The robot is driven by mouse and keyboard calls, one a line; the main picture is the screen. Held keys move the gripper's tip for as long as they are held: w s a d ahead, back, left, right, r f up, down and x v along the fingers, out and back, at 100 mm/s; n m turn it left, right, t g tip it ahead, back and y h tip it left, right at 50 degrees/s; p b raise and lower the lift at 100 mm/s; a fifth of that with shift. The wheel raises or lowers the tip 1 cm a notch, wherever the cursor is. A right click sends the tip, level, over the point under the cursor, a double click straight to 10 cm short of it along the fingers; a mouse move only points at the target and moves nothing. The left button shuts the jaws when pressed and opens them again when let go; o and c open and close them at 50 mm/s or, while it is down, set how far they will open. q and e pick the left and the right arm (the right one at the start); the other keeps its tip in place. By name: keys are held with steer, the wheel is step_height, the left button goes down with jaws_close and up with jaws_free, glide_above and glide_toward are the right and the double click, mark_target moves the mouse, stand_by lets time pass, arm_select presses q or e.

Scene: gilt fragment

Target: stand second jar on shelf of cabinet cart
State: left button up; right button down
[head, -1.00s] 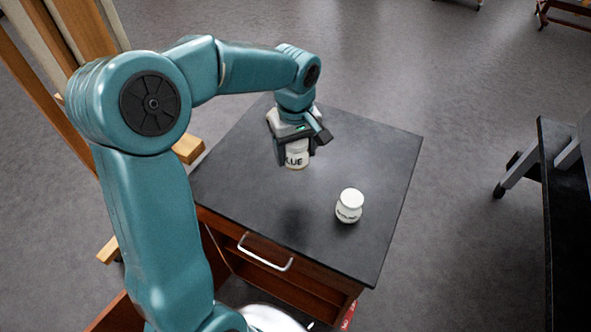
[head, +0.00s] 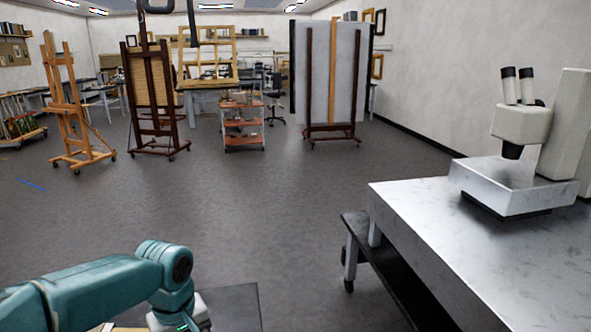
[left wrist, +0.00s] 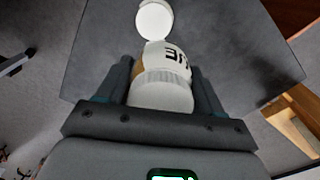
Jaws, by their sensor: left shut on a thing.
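My left gripper (left wrist: 163,82) is shut on a white jar (left wrist: 165,62) with dark lettering and a white lid; the jar shows between the fingers in the left wrist view. I cannot tell whether its base touches the dark cabinet top (left wrist: 225,45). Another white jar (left wrist: 154,20) stands on that top beyond it, near the picture's upper edge. My right gripper is not in view.
A metal workbench (head: 420,220) with a microscope (head: 525,130) stands at the right. Easels (head: 150,95), a small shelf trolley (head: 243,122) and a panel stand (head: 330,85) are far back. The grey floor between is clear. Brown woodwork (left wrist: 295,115) shows at the right in the wrist view.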

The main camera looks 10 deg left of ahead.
arm_select(q)
steer(key=w+d+f+m, duration=0.3)
steer(key=d+f+m, duration=0.1)
steer(key=m, duration=0.4)
steer(key=shift+w+d+f+m, duration=0.15)
steer(key=shift+w+d+m, duration=0.2)
steer(key=shift+d, duration=0.2)
steer(key=s+a+r+n+b, duration=0.2)
steer(key=s+a+r+n, duration=0.1)
steer(key=a+r+n, duration=0.95)
steer(key=a+f, duration=0.1)
steer(key=f, duration=0.4)
steer(key=a+f, duration=0.1)
steer(key=f, duration=0.5)
steer(key=a+f, duration=0.1)
steer(key=f, duration=0.4)
steer(key=shift+s+a+f, duration=0.1)
steer(key=shift+a+f, duration=0.1)
steer(key=shift+f, duration=0.1)
step_height(320, 180, down, 5)
steer(key=shift+r, duration=0.1)
